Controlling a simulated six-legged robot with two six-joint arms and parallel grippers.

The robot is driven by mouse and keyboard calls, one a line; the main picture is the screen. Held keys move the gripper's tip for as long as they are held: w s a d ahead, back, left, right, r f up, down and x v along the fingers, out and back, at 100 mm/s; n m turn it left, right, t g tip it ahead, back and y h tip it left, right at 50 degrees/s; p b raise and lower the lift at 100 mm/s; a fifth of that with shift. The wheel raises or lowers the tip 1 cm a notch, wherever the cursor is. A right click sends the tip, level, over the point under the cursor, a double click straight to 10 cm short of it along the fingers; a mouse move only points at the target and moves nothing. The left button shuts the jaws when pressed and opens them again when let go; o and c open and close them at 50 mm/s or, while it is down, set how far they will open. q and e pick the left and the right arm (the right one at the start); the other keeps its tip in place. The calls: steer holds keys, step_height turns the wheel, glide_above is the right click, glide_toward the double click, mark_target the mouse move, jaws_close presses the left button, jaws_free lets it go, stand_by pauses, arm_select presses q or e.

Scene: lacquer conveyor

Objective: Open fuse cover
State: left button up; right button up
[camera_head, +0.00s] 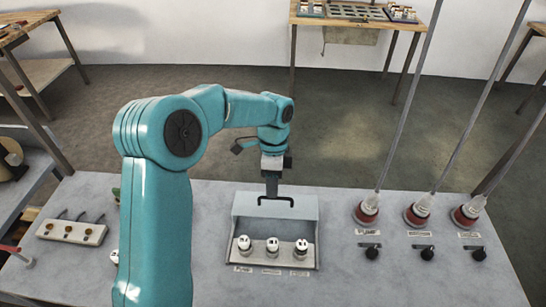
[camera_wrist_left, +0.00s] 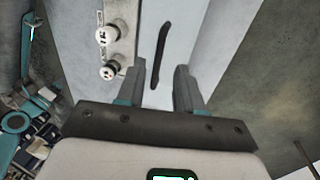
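The fuse cover (camera_head: 300,209) is a pale grey panel that stands raised at the back of the fuse box, with the fuses in front of it uncovered. Its black bar handle (camera_head: 289,201) is near the top edge, and it also shows in the left wrist view (camera_wrist_left: 162,52). My left gripper (camera_head: 271,192) points down at the handle. In the left wrist view my left gripper (camera_wrist_left: 160,82) has its fingers apart, with the handle lying in line with the gap. I cannot tell whether a finger touches it. My right gripper is in neither view.
Several white fuses (camera_head: 272,246) sit in the box. Three red-based rods (camera_head: 419,213) and black knobs (camera_head: 421,253) are to the right. A switch strip (camera_head: 71,232) is at left. A wooden table (camera_head: 345,17) stands far behind.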

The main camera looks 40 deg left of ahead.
arm_select(q)
step_height(320, 180, up, 14)
steer(key=w+a, duration=0.1)
steer(key=w, duration=0.1)
steer(key=shift+w+a, duration=0.15)
steer(key=shift+a, duration=0.05)
steer(key=shift+f, duration=0.1)
stand_by(0.3)
